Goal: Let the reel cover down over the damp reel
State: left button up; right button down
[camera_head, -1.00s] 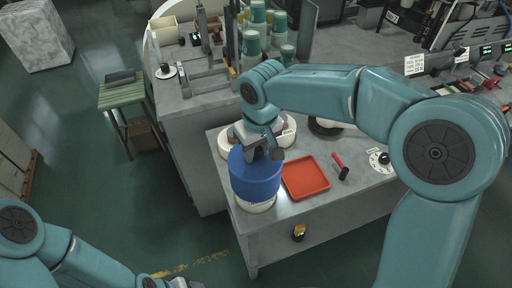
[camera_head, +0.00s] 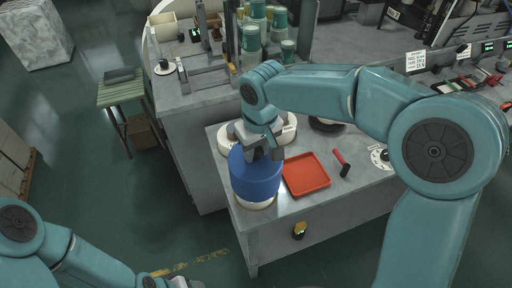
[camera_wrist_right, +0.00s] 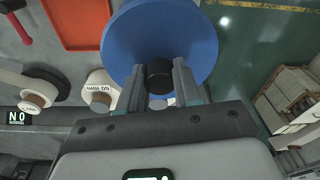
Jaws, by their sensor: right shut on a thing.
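The reel cover (camera_head: 254,176) is a blue round drum, upright at the near left corner of the grey table. The damp reel (camera_head: 257,204) shows only as a white rim below the cover's lower edge; the rest is hidden. My right gripper (camera_head: 262,150) is above the cover. In the right wrist view, its fingers (camera_wrist_right: 160,78) are shut on the cover's black knob (camera_wrist_right: 159,74), with the blue top (camera_wrist_right: 160,28) behind. I cannot tell whether the cover rests on anything. My left gripper (camera_head: 178,283) is partly cut off at the bottom edge.
An orange tray (camera_head: 306,173) lies right of the cover, with a red-handled hammer (camera_head: 341,162) beyond it. White reels (camera_head: 226,143) stand behind the cover; they also show in the wrist view (camera_wrist_right: 101,88). A bench with green cups (camera_head: 251,40) stands further back.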

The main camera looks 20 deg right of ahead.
aim_at(256, 165)
jog(key=shift+f+b, duration=2.55)
jog(key=shift+f, duration=0.7)
dwell(0.3)
dwell(0.4)
jog(key=shift+c, duration=1.1)
grip_release()
jog(key=shift+r, duration=0.1)
notch_tip(256, 165, up, 8)
jog(key=p, duration=0.6)
jog(key=shift+s, duration=0.15)
